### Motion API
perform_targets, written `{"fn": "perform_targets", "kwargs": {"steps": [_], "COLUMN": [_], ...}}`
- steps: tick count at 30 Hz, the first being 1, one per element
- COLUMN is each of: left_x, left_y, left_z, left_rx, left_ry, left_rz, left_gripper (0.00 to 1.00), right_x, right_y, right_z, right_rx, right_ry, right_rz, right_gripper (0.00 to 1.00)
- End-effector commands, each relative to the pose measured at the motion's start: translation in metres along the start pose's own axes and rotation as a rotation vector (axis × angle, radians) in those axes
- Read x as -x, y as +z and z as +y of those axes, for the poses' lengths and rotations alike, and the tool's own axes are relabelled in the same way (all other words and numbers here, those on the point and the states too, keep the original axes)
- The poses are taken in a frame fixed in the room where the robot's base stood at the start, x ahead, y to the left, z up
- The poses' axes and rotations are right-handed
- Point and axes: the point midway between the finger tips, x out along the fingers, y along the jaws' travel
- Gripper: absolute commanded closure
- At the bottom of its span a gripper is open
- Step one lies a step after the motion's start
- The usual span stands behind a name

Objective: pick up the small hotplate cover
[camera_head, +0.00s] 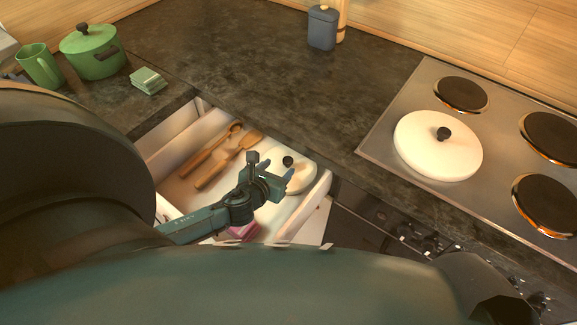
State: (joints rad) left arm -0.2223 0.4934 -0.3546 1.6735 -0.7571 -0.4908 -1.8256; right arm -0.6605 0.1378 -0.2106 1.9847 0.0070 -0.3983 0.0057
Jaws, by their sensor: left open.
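A small white hotplate cover with a black knob (300,178) lies in the open drawer (322,190), at its right end. My left gripper (271,169) is open and empty over the drawer. In the picture it overlaps the left part of the small cover, and its fingers are just left of and below the knob. I cannot tell how high it is above the cover. A larger white cover with a black knob (430,158) sits on the stove (400,100). My right gripper does not show.
Two wooden utensils (222,165) and a pink item (243,231) lie in the drawer. A green pot (93,55), green mug (38,67) and stacked green pieces (148,81) stand on the dark counter (230,60), with a blue-grey canister (322,28) farther back. The counter's middle is clear.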

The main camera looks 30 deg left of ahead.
Motion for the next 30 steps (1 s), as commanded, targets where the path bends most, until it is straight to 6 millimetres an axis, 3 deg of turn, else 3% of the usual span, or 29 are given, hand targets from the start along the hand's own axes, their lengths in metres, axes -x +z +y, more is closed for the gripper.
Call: {"fn": "perform_targets", "kwargs": {"steps": [5, 14, 23, 30], "left_x": [-0.012, -0.053, -0.058, -0.057], "left_y": [0.000, -0.001, -0.001, -0.001], "left_z": [0.000, -0.002, -0.002, -0.002], "left_rx": [0.002, 0.003, 0.002, 0.001], "left_ry": [0.001, 0.000, -0.001, -0.001], "left_rz": [0.000, -0.001, 0.000, 0.001], "left_gripper": [0.46, 0.46, 0.46, 0.65], "right_x": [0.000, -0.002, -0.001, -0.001], "right_y": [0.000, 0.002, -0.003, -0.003], "right_z": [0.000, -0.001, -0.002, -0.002], "right_rx": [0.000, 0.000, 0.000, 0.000], "right_ry": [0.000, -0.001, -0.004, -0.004], "right_rz": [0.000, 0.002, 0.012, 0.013], "right_gripper": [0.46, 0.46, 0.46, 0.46]}}
